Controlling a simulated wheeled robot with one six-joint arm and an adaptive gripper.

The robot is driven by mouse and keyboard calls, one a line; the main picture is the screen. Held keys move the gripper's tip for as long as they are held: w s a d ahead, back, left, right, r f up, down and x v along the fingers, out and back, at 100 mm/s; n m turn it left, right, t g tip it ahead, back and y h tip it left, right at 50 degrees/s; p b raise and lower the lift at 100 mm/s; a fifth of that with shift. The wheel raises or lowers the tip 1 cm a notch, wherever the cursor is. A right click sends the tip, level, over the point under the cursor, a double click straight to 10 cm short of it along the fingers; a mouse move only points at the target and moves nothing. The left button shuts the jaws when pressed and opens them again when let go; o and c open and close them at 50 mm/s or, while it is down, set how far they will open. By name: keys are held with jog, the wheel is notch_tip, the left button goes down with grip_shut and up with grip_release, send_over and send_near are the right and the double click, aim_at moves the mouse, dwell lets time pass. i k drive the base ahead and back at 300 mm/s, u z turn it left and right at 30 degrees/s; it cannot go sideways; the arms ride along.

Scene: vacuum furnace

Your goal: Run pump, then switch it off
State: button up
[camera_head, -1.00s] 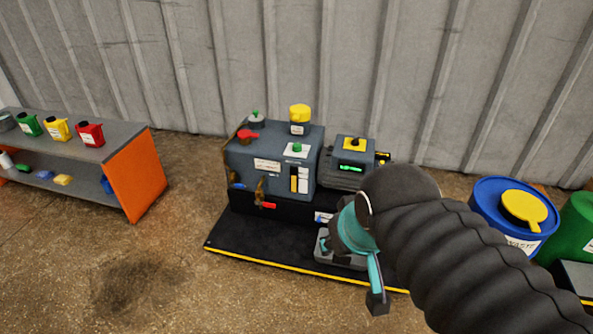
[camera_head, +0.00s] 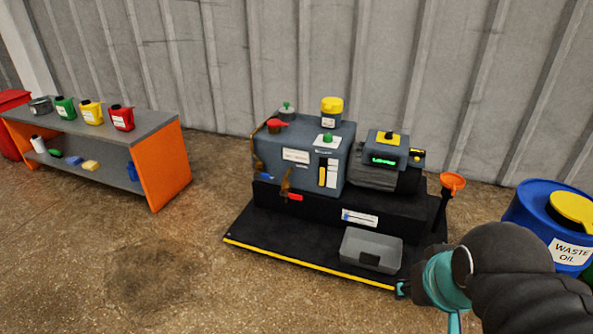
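The vacuum pump (camera_head: 270,165) is a grey block on a black plinth. It carries a yellow-capped filter (camera_head: 332,110), a green knob (camera_head: 327,138), a red handle (camera_head: 277,125) and a sight glass (camera_head: 322,177). Its motor (camera_head: 375,178) adjoins on the right. On top of the motor is a yellow panel with a black knob (camera_head: 390,136) and a lit green display (camera_head: 384,160); the writing is too small to read. My gripper (camera_head: 430,305) is at the lower right, in front of the pump stand and apart from the pump.
A grey tray (camera_head: 352,249) sits on the black base mat (camera_head: 262,232), which has a yellow edge. An orange funnel (camera_head: 452,182) stands right of the motor. A blue waste oil drum (camera_head: 530,215) is at right. A shelf (camera_head: 160,165) with coloured jugs stands left; floor between is clear.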

aim_at(388, 135)
jog(key=u, duration=0.15)
jog(key=k, duration=0.35)
jog(key=z, duration=0.7)
jog(key=i, duration=1.45)
jog(key=u, duration=0.65)
